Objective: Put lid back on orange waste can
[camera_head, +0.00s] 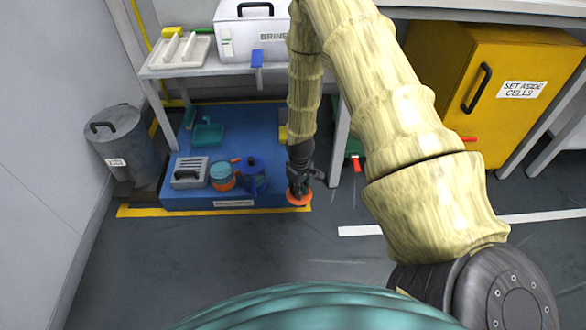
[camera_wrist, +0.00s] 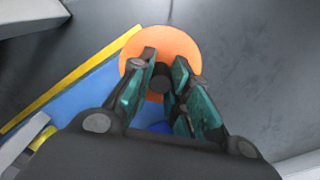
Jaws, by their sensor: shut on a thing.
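My gripper (camera_head: 298,185) is shut on the orange lid (camera_head: 299,200), a round disc with a dark knob between the fingers. In the wrist view my gripper (camera_wrist: 163,72) covers part of the lid (camera_wrist: 187,43); the knob looks dark. The lid is near the front right corner of the blue mat; its exact height is unclear. A small orange can (camera_head: 222,183) with a teal-blue top area stands on the mat, left of my gripper and apart from the lid. The inside of the can is too small to make out.
A dark blue can (camera_head: 252,178) stands between the orange can and my gripper. A grey slotted box (camera_head: 187,178) is left of the orange can. A teal dustpan (camera_head: 207,134) lies behind. The table (camera_head: 210,70) overhangs the mat's back; a grey bin (camera_head: 128,145) stands left.

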